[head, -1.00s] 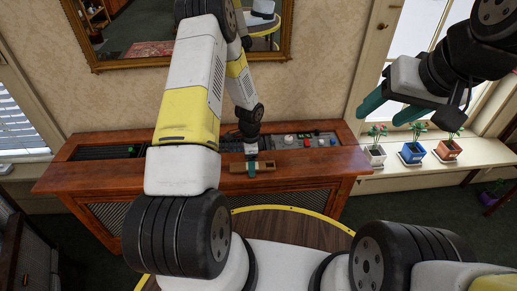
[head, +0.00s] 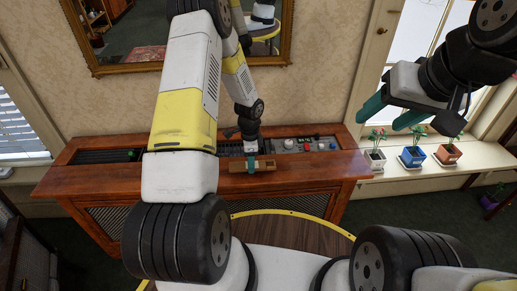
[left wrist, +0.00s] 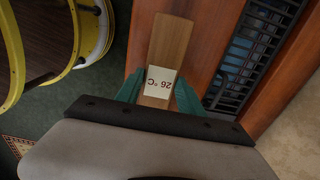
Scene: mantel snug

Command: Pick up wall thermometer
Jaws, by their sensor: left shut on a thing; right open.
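The wall thermometer (left wrist: 172,38) is a narrow brown wooden board with a pale label reading 26 °C. In the left wrist view it lies between the teal fingers of my left gripper (left wrist: 158,92), which are shut on it. In the head view the thermometer (head: 264,166) shows at the front edge of the wooden cabinet top, with my left gripper (head: 252,166) on it from above. I cannot tell whether it touches the cabinet top. My right gripper (head: 390,114) is open and empty, raised in front of the window at the right.
The wooden cabinet (head: 110,181) has a recessed grille and several small items along its top. Potted flowers (head: 411,156) stand on the white windowsill (head: 395,180) at the right. A gold-framed mirror (head: 283,58) hangs above the cabinet.

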